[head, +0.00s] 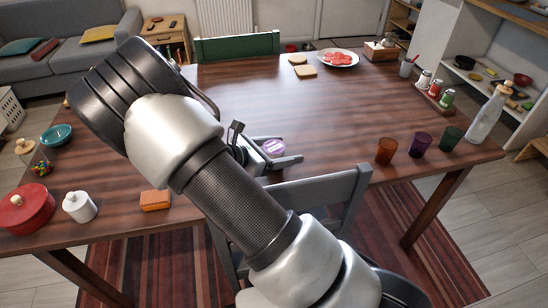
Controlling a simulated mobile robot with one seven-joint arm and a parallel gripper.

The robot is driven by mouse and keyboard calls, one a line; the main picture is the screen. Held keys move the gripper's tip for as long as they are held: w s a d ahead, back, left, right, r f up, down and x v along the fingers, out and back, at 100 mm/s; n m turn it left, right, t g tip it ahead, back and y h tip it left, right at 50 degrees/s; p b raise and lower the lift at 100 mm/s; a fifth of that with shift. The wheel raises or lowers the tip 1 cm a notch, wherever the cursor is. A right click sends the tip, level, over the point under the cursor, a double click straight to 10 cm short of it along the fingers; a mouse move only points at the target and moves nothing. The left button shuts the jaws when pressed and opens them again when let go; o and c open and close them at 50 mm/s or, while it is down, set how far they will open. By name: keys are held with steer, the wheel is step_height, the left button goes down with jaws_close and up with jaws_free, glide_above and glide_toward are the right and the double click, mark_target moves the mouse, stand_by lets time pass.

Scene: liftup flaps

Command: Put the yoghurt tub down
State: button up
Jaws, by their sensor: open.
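The yoghurt tub (273,147) shows as a round purple and white lid near the front edge of the brown table (330,100). My gripper (268,146) is open, with one finger to the upper left of the tub and the other along its lower right side. The tub appears to be between or just beyond the fingers. Its lower part is hidden by my gripper, so I cannot tell whether it touches the table or a finger.
Orange, purple and green cups (421,144) and a glass bottle (487,115) stand at the right. A red pot (25,208), white jar (79,206) and orange block (155,200) are front left. A grey chair (318,205) stands at the front edge. The table's middle is clear.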

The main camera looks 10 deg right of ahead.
steer(key=shift+w+d+f, duration=0.1)
steer(key=shift+d, duration=0.1)
steer(key=c, duration=1.3)
steer(key=shift+s+a+r+n+t+y+p, duration=0.35)
steer(key=shift+s+a+r+n+t+p, duration=0.45)
steer(key=shift+r+p, duration=2.9)
steer(key=shift+s+a+r+n+t+y+p, duration=0.4)
steer(key=shift+s+r+p, duration=0.7)
steer(key=shift+r+p, duration=2.6)
steer(key=shift+s+a+r+n+t+y+p, duration=0.25)
steer(key=shift+s+a+r+n+t+p, duration=0.55)
steer(key=shift+r+p, duration=2.9)
steer(key=shift+c, duration=0.2)
